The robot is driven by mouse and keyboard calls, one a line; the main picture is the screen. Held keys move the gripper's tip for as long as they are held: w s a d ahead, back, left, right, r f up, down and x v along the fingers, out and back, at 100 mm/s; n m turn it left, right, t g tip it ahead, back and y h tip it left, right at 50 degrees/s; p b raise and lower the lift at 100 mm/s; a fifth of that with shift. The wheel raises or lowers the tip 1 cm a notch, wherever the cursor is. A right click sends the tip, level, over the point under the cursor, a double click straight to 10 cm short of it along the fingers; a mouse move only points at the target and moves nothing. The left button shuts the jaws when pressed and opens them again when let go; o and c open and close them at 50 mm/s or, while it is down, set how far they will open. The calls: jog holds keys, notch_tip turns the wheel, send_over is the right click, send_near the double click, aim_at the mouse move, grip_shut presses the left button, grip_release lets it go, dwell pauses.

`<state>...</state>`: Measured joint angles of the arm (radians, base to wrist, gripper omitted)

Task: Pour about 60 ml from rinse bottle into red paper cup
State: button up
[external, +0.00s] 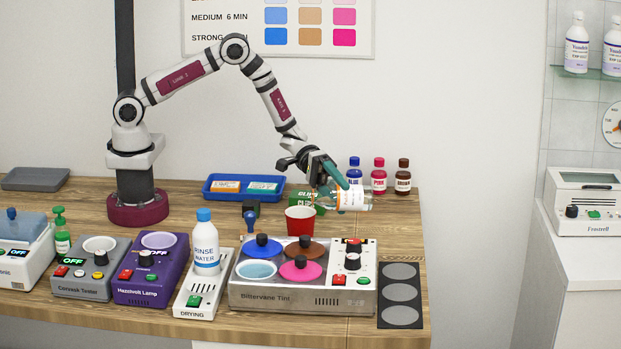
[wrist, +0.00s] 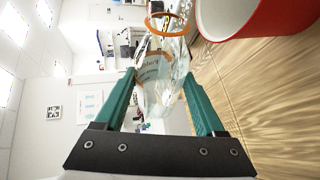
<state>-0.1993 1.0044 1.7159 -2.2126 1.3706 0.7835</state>
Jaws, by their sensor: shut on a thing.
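My gripper (external: 336,186) is shut on a clear bottle (external: 353,199) with a white label and an orange ring at its neck. The bottle lies about level in the air, its neck pointing left, just above and right of the red paper cup (external: 300,221). In the wrist view the bottle (wrist: 160,72) sits between the teal fingers (wrist: 160,82), its mouth near the cup (wrist: 270,18). The cup's visible inner wall is white; its bottom is hidden. I cannot make out a stream. A white bottle reading "RINSE WATER" (external: 206,246) stands upright, blue-capped, on the drying unit.
The tint station (external: 345,300) with coloured lids stands in front of the cup. Blue, pink and brown bottles (external: 378,177) stand behind the held bottle. A blue tray (external: 212,195) and a green box (external: 300,199) lie behind the cup. Wood (external: 400,235) is bare at right.

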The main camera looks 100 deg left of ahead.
jog(key=shift+m+t, duration=0.3)
jog(key=shift+s+r, duration=0.1)
jog(key=shift+r+m+p, duration=0.1)
jog(key=shift+m+p, duration=0.2)
dwell(0.5)
jog(key=shift+r+t+p, duration=0.25)
jog(key=shift+t+p, duration=0.15)
jog(key=shift+p, duration=0.3)
dwell(0.9)
jog(key=shift+w+a+f+g, duration=0.1)
jog(key=shift+w+f+g, duration=0.2)
jog(key=shift+f+g, duration=0.15)
jog(key=shift+w+n+g, duration=0.25)
jog(key=shift+n+g, duration=0.3)
jog(key=shift+n, duration=0.55)
jog(key=shift+w+a+f+n+g, duration=0.1)
jog(key=shift+w+f+n+g, duration=0.25)
jog(key=shift+f, duration=0.2)
jog(key=shift+s+f+n, duration=0.1)
jog(key=shift+f+n, duration=0.15)
jog(key=shift+n, duration=0.1)
